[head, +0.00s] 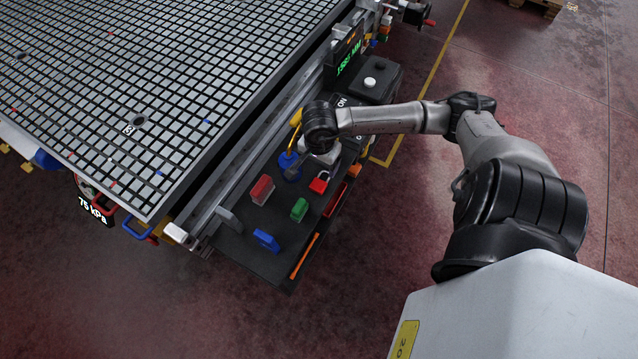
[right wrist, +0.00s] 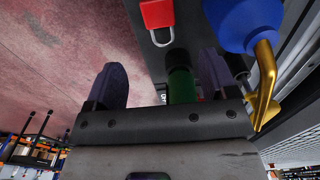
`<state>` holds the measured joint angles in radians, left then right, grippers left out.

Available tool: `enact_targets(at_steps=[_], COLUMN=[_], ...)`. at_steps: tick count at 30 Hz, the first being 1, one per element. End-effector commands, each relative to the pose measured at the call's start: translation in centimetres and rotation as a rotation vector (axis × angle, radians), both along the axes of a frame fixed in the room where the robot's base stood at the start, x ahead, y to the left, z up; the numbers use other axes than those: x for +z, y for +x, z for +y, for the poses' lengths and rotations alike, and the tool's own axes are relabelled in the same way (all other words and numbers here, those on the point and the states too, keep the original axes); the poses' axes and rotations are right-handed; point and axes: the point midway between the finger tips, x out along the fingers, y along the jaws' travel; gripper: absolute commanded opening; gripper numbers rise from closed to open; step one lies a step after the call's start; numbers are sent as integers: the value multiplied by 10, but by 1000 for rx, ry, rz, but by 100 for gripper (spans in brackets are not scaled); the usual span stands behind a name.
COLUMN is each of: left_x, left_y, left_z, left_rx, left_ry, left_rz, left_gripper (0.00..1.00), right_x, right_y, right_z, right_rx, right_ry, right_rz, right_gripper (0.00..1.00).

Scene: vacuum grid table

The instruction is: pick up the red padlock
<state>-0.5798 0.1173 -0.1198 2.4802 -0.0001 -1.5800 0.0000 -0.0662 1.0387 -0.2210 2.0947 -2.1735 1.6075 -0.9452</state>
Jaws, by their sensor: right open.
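The red padlock (head: 318,185) lies on the dark shelf (head: 276,222) beside the grid table, its shackle toward the far side in the head view. In the right wrist view the red padlock (right wrist: 157,14) shows at the top edge, its body partly cut off and its metal shackle pointing down toward the gripper. My right gripper (head: 304,168) is over the shelf, close to the padlock, its fingers partly hidden by the wrist. In the right wrist view the right gripper (right wrist: 163,82) has its fingers apart; the padlock is beyond them, not held. My left gripper is not in view.
A blue object with a brass spout (right wrist: 237,22) stands close to the right finger in the wrist view. The grid table (head: 150,90) borders the shelf.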

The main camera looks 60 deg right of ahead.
Motion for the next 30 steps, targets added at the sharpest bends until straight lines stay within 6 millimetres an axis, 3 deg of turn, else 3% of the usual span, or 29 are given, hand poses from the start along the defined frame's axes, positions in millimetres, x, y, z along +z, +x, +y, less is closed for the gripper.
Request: enact_targets(at_steps=[6, 17, 24, 30], left_x=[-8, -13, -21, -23], left_y=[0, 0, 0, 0], left_z=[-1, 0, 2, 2], left_rx=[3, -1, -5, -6], left_ry=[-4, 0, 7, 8], left_rz=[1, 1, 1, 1], left_gripper=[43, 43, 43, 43], right_x=[-37, -60, -92, -105], right_y=[-1, -1, -1, -1], right_z=[1, 0, -4, -5], right_rx=[-1, -2, -3, -1], right_ry=[4, 5, 6, 3], right_rz=[2, 1, 1, 0], right_gripper=[79, 79, 79, 79])
